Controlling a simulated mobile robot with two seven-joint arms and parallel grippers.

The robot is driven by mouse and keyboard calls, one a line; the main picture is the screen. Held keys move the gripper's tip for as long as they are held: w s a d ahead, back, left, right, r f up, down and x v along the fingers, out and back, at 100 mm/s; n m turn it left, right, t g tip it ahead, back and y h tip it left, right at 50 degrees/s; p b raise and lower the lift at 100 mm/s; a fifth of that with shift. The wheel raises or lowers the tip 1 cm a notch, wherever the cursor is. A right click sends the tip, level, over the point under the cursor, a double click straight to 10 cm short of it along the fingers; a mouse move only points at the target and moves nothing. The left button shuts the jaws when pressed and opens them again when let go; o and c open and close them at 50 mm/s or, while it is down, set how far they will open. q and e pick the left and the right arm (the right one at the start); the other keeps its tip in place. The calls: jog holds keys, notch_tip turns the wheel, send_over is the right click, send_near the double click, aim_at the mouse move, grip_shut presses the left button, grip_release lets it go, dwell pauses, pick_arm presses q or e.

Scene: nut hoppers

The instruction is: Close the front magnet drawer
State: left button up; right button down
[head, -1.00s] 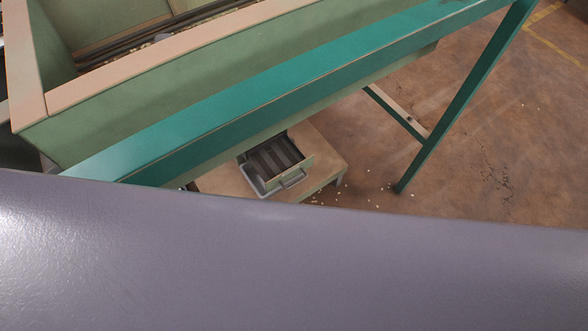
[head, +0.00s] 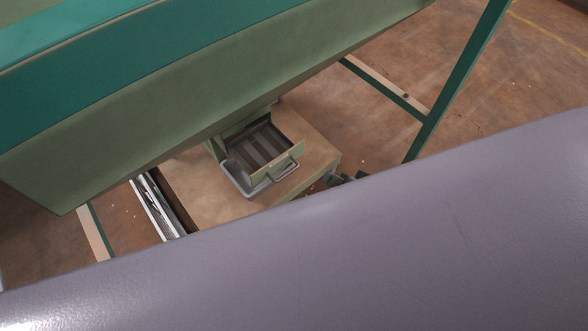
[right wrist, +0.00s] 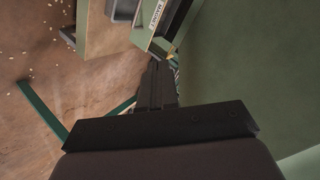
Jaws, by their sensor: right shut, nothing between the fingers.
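The front magnet drawer (head: 262,148) stands pulled out below the hopper in the head view. Dark bars lie across its inside, and its pale green front carries a grey handle (head: 284,172). In the right wrist view a labelled pale green part (right wrist: 154,14) shows at the top, probably the drawer front. My left gripper is out of view.
The green hopper (head: 210,105) and teal beam (head: 150,60) overhang the drawer. A tan tabletop (head: 310,150) lies under it, with a metal channel (head: 157,207) at its left. A teal leg (head: 460,80) stands at right. Small nuts are scattered on the floor.

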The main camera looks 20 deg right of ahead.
jog(key=w+d+f+m+b, duration=0.1)
jog(key=w+f+m+b, duration=0.35)
jog(key=f+b, duration=0.25)
jog(key=m+b, duration=0.2)
jog(key=b, duration=0.4)
send_near(288, 152)
notch_tip(288, 152, down, 4)
jog(key=w, duration=0.2)
jog(key=w+a+b, duration=0.1)
jog(key=w, duration=0.1)
jog(key=shift+a+y, duration=0.1)
jog(key=shift+y, duration=0.2)
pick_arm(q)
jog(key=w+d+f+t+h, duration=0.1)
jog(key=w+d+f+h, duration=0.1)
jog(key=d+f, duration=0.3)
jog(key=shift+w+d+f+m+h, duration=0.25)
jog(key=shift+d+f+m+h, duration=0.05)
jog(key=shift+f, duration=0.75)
pick_arm(e)
jog(key=shift+w+a+r, duration=0.15)
jog(key=shift+w, duration=0.35)
